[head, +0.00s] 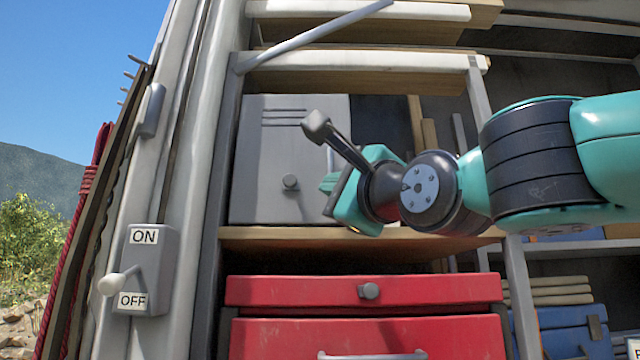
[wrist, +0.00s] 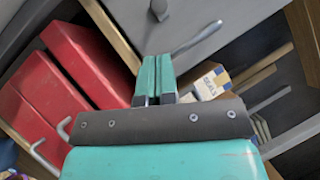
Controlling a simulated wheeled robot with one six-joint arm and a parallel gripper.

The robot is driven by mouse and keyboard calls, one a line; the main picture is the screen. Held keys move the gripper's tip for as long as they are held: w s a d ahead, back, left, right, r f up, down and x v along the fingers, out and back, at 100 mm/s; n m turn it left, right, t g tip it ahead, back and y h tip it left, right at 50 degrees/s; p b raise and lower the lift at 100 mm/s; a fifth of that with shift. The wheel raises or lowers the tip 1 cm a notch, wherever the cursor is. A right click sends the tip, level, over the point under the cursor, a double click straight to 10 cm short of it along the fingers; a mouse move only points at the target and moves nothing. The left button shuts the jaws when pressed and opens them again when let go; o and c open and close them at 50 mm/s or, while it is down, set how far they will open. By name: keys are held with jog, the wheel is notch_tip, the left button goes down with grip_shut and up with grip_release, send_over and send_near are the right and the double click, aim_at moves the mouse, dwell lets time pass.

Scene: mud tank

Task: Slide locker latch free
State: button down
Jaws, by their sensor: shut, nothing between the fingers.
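The grey locker (head: 270,150) stands on a wooden shelf, with vent slots near its top and a round grey knob (head: 291,183) on its closed front. In the wrist view the locker front (wrist: 120,20) fills the top, with the knob (wrist: 158,8) at the upper edge. A slim grey bar (wrist: 198,38) slants just beyond the fingertips; I cannot tell whether they touch it. My gripper (head: 330,185) is in front of the locker's right side, right of the knob, and hides part of it. In the wrist view its teal fingers (wrist: 155,62) are shut together and empty.
Below the shelf (head: 300,236) is a red drawer cabinet (head: 300,290) with a knob and handle. A switch box (head: 145,270) marked ON and OFF is on the left post. Blue cases (head: 565,330) are at lower right. A grey strut (head: 310,35) slants above the locker.

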jog(key=p, duration=0.6)
send_near(306, 187)
jog(key=w+a, duration=0.1)
jog(key=a+r, duration=0.1)
jog(key=w+a, duration=0.1)
jog(key=a, duration=0.1)
jog(key=shift+w+r, duration=0.3)
jog(key=shift+w, duration=0.05)
jog(key=shift+w+a, duration=0.25)
jog(key=shift+w, duration=0.1)
jog(key=shift+f, duration=0.1)
